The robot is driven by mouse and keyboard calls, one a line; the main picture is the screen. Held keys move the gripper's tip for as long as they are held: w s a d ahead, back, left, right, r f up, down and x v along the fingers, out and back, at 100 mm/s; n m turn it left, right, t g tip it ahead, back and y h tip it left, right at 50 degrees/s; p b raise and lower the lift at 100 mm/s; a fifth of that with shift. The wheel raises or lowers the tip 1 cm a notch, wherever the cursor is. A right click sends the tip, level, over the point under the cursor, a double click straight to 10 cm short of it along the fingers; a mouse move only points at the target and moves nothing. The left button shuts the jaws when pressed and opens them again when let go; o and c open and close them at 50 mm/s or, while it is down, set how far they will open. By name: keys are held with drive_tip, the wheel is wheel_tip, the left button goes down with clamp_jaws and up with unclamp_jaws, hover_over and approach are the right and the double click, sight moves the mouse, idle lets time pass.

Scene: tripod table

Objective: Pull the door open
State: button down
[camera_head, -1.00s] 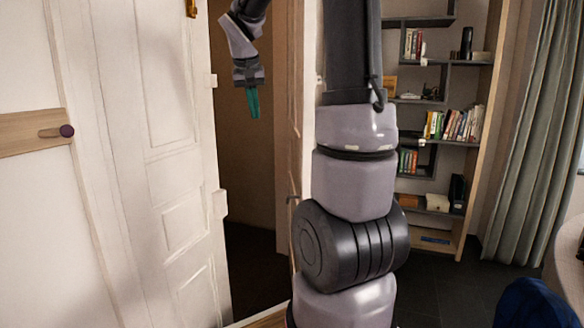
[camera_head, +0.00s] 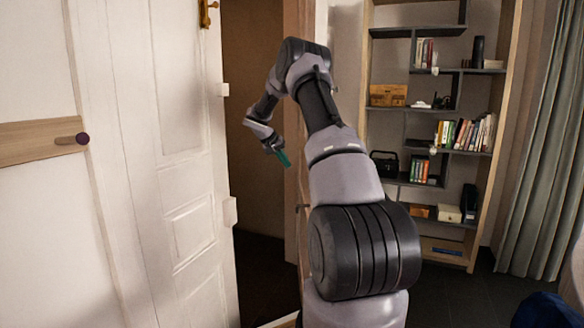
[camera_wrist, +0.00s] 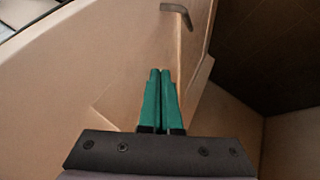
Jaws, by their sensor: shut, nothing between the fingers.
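A white panelled door (camera_head: 180,170) stands at the left in the head view, with a brass fitting (camera_head: 207,14) high near its right edge. A dark opening (camera_head: 250,180) lies just right of it. My gripper (camera_head: 286,160) is in front of the opening's right side, its green fingers shut and empty. In the wrist view, the green fingers (camera_wrist: 162,72) point along a pale panel (camera_wrist: 100,70). A grey lever handle (camera_wrist: 178,12) shows beyond the fingertips, apart from them. A small dark handle (camera_head: 301,207) shows beside my arm in the head view.
A bookshelf (camera_head: 455,115) with books and boxes stands against the back wall at the right. A green-grey curtain (camera_head: 545,140) hangs at the far right. A wooden bar with a knob (camera_head: 82,138) is at the far left. Dark floor (camera_head: 470,295) shows at lower right.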

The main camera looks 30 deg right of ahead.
drive_tip(key=d+f, duration=0.6)
drive_tip(key=d, duration=0.2)
drive_tip(key=shift+s+d+f, duration=0.2)
drive_tip(key=shift+s+f, duration=0.15)
drive_tip(key=shift+d, duration=0.1)
